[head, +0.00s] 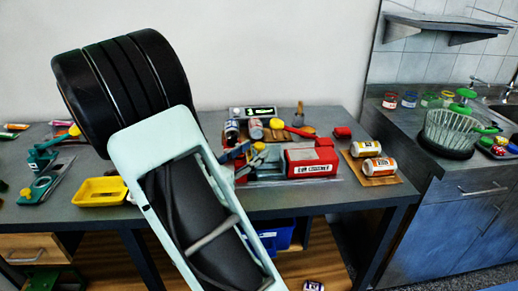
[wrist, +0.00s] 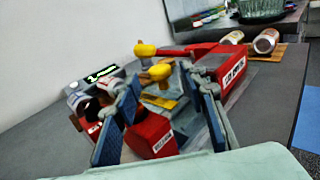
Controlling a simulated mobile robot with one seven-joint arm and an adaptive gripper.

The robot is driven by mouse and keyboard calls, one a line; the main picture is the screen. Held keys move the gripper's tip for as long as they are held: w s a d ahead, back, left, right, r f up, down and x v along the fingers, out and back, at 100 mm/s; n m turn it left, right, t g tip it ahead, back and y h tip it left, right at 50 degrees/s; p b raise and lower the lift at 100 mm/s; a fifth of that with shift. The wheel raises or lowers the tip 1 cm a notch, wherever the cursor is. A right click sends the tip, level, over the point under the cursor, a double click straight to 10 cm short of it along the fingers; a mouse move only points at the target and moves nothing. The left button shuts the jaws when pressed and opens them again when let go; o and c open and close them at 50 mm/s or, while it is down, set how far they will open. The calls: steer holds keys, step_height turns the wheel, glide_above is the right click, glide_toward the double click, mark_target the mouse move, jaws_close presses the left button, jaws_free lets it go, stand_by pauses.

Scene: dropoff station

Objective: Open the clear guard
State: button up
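A red machine (head: 312,160) with a white label stands on the grey bench, right of my gripper in the head view. It also shows at the upper right in the wrist view (wrist: 222,66). A red lever with a yellow end (wrist: 146,49) lies behind it. A second yellow knob (wrist: 156,72) and a red block with a white label (wrist: 153,136) show between my fingers. My gripper (head: 243,156), with blue pads, is open around this space in the wrist view (wrist: 162,84). I cannot clearly make out the clear guard; contact is unclear.
A yellow tray (head: 100,192) and a green device (head: 42,178) stand on the left of the bench. Cans on a brown board (head: 375,180) lie on the right. Cans and a black box (wrist: 103,74) sit close behind my gripper.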

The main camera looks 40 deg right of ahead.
mark_target(259, 144)
steer(key=shift+x, duration=1.7)
jaws_close()
